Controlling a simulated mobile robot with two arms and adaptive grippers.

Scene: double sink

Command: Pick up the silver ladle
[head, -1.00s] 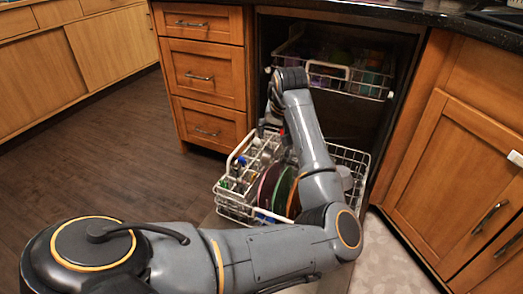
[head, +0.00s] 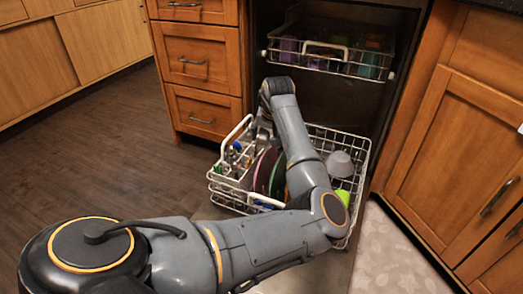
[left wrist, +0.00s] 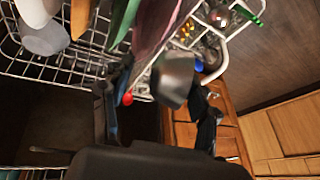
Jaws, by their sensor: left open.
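A rounded silver-grey piece (left wrist: 176,78), which looks like the ladle's bowl, shows in the left wrist view beside the lower dishwasher rack's cutlery basket. It lies between the two dark fingers of my left gripper (left wrist: 160,88), which are apart. I cannot tell whether either finger touches it. The ladle's handle is hidden or cannot be made out. In the head view my left gripper (head: 263,126) is over the left part of the lower rack, mostly hidden by its own wrist, and the ladle cannot be made out there. My right gripper is in neither view.
The pulled-out lower rack (head: 232,206) holds upright plates (head: 262,172), a white bowl (head: 339,163), a green cup (head: 343,196) and cutlery. The upper rack (head: 335,73) with cups is above and behind. Wooden drawers (head: 205,68) stand left, a cabinet (head: 450,150) right. The floor left is clear.

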